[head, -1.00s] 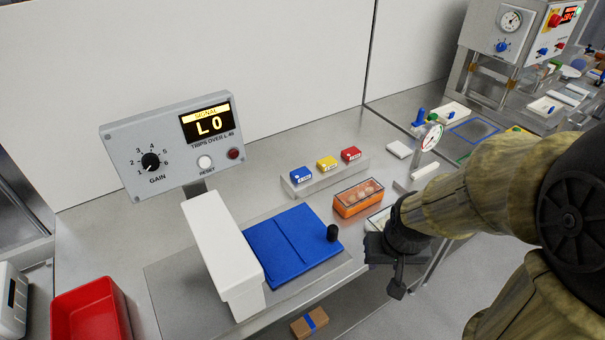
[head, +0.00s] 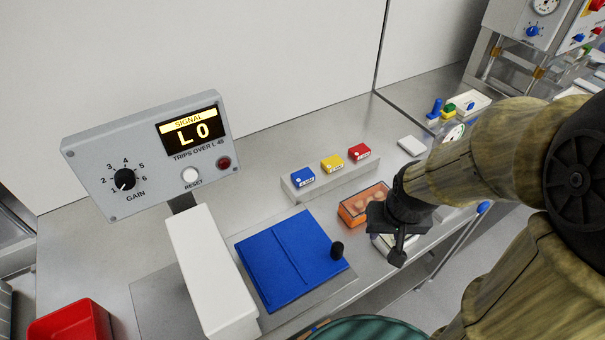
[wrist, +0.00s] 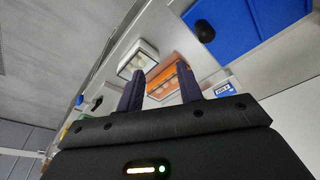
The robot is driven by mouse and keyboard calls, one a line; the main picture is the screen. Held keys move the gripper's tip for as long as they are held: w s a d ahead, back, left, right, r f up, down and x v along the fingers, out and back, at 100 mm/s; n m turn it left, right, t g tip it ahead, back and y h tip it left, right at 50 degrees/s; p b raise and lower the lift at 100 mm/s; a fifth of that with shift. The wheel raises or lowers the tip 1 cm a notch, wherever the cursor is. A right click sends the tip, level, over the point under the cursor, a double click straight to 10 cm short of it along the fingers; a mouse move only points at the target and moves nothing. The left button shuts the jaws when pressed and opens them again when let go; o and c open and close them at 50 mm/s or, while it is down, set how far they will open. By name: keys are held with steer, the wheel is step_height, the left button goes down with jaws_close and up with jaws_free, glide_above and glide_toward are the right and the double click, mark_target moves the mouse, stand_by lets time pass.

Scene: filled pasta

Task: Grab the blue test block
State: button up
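The blue test block (head: 302,176) sits at the left end of a low grey rack (head: 330,180), beside a yellow block (head: 332,163) and a red block (head: 359,152). A blue-marked label (wrist: 222,90) at the right of the wrist view seems to be on it, mostly hidden by my gripper's body. My gripper (head: 396,250) is to the right of the block and nearer the front edge, apart from it. In the wrist view my gripper (wrist: 160,78) is open, with nothing held between its two dark fingers.
An orange box of round pieces (head: 362,206) stands between the rack and my gripper. A blue plate with a black knob (head: 290,255) and a white housing (head: 208,270) lie left. The signal panel (head: 150,155) stands behind. A red bin (head: 70,325) is at lower left.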

steer(key=o, duration=1)
steer(key=shift+w+d+f+n+t+p, duration=0.1)
steer(key=shift+w+f+n+t+p, duration=0.1)
steer(key=shift+w, duration=0.35)
steer(key=shift+w+d+f+n+t+p, duration=0.1)
steer(key=shift+w+f+p, duration=0.1)
steer(key=shift+w, duration=0.3)
steer(key=shift+o, duration=0.2)
steer(key=w+f+n+t+p, duration=0.3)
steer(key=w+f, duration=0.1)
steer(key=w, duration=0.4)
steer(key=w+a+f+n+t+y+p, duration=0.3)
steer(key=a+t+y+p, duration=0.1)
steer(key=a+y, duration=0.3)
steer(key=shift+w+a+f+t+y, duration=0.15)
steer(key=shift+w+a+t+y, duration=0.25)
steer(key=shift+a+t, duration=0.45)
steer(key=shift+a+f+b, duration=0.15)
steer(key=shift+b, duration=0.15)
